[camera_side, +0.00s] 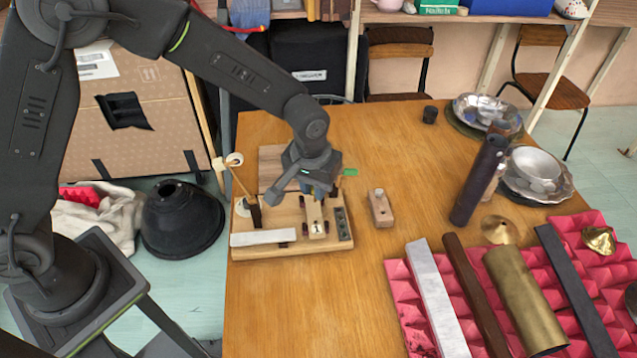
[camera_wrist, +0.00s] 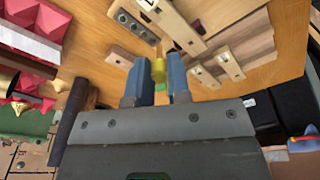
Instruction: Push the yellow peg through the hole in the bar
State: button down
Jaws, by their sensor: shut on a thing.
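The yellow peg (camera_wrist: 158,70) is between the two blue fingers of my gripper (camera_wrist: 159,80) in the wrist view. The fingers are shut on it, and its upper end in that view points toward the wooden fixture. A pale wooden bar (camera_wrist: 178,28) lies just beyond the peg there; I cannot tell whether the peg touches it or is in line with a hole. In the side view my gripper (camera_side: 318,190) is low over the wooden fixture board (camera_side: 285,249), close behind a short pale bar (camera_side: 317,222). The peg is hidden there.
A small wooden block with a knob (camera_side: 380,208) stands right of the fixture. A dark cylinder (camera_side: 478,180) and metal bowls (camera_side: 537,165) stand farther right. Pink foam (camera_side: 405,290) carries several bars and a brass tube (camera_side: 525,300). The table's front middle is clear.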

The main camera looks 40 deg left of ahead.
jog(key=shift+f, duration=0.1)
send_over(315, 216)
jog(key=s+d, duration=0.1)
jog(key=shift+s+d+f, duration=0.1)
jog(key=shift+f, duration=1.35)
jog(key=shift+s+f, duration=0.1)
jog(key=shift+f, duration=1.3)
jog(key=shift+f, duration=1.7)
jog(key=c, duration=1)
grip_release()
notch_tip(315, 216, up, 13)
jog(key=s, duration=0.2)
jog(key=s+a+r+t, duration=0.1)
jog(key=s+a+r, duration=0.25)
jog(key=r, duration=0.25)
jog(key=s+a+r+t, duration=0.1)
jog(key=s+a+r, duration=0.25)
jog(key=r, duration=0.25)
jog(key=s+a+r+m+t, duration=0.1)
jog(key=s+a+r, duration=0.1)
jog(key=s, duration=0.4)
jog(key=s+a+r+m+t, duration=0.1)
jog(key=s+a+r, duration=0.1)
jog(key=s+a, duration=0.2)
jog(key=shift+s+a, duration=0.2)
jog(key=shift+s, duration=0.95)
